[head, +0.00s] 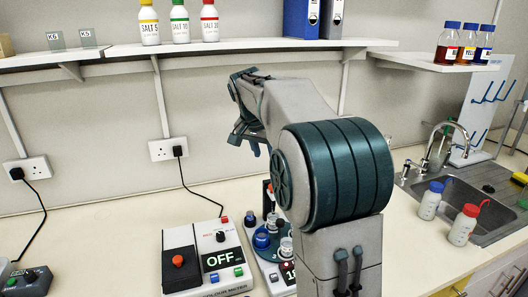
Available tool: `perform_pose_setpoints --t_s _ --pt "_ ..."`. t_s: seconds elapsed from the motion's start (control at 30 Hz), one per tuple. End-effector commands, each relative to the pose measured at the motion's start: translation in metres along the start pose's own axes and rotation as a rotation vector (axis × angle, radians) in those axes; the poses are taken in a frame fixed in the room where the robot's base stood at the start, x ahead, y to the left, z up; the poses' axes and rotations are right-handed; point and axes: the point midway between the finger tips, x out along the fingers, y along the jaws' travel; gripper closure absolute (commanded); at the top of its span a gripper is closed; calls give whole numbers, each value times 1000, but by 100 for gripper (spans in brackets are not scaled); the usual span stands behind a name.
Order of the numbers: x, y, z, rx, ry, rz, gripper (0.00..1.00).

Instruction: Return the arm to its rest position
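My arm is raised in the middle of the head view, bent over at the top and reaching toward the back wall. My gripper (246,146) hangs below the far end of the arm, in front of the wall and well above the bench (110,232). Its two fingertips show apart with nothing visible between them, so it looks open and empty. Part of the gripper's upper body is hidden behind my arm.
Below the gripper stand a colour meter (205,258) reading OFF and a device with a round carousel (268,245), partly hidden by my arm. Bottles (462,225) stand by the sink (485,205) at right. A shelf (230,48) runs along the wall above.

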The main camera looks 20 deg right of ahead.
Motion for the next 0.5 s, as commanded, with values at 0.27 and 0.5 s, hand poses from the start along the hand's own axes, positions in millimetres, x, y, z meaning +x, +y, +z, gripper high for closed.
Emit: perform_pose_setpoints --t_s 0.27,0.5 --pt "0 0 0 0 0 0 67" --pt "-11 14 26 -77 -16 -26 67"
